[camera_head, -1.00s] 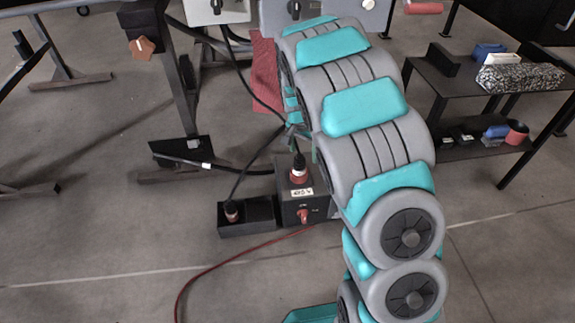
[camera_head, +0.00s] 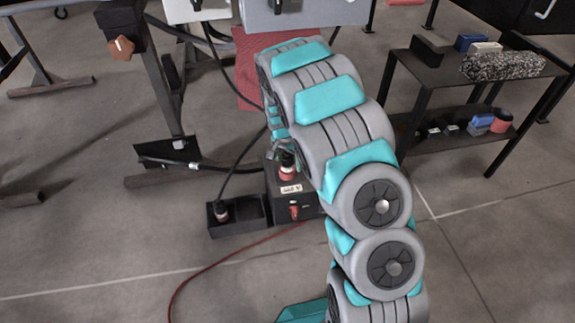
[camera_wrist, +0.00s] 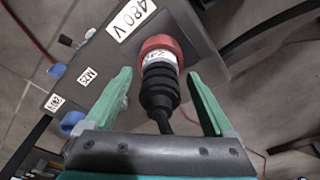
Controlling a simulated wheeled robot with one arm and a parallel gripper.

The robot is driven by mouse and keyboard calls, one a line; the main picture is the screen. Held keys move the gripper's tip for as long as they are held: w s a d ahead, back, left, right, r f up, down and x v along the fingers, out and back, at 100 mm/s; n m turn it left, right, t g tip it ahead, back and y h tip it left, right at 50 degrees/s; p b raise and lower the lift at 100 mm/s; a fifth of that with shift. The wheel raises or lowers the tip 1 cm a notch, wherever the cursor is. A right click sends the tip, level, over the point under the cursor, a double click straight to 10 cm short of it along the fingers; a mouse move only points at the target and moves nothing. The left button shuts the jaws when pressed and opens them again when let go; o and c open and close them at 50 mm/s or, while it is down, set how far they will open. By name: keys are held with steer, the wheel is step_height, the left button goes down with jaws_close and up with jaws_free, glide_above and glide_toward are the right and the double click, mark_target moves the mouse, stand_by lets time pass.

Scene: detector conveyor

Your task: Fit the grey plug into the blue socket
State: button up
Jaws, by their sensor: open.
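A dark plug (camera_wrist: 160,88) with a black ribbed body and a cable sits in a red collar with a white band on a dark box (camera_wrist: 205,25) labelled 480 V. In the head view the dark box (camera_head: 308,205) stands on the floor, with the red-collared plug (camera_head: 287,172) on top. My gripper (camera_wrist: 158,76) is open, with its green fingers on either side of the plug and gaps between. In the head view my arm hides most of the gripper.
Small blue parts (camera_wrist: 72,123) and M25 labels show on the dark box. A red cable (camera_head: 215,262) lies on the floor. A black two-tier table (camera_head: 425,72) with small items stands right. The floor front left is clear.

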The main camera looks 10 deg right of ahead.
jaws_close()
stand_by(0.6)
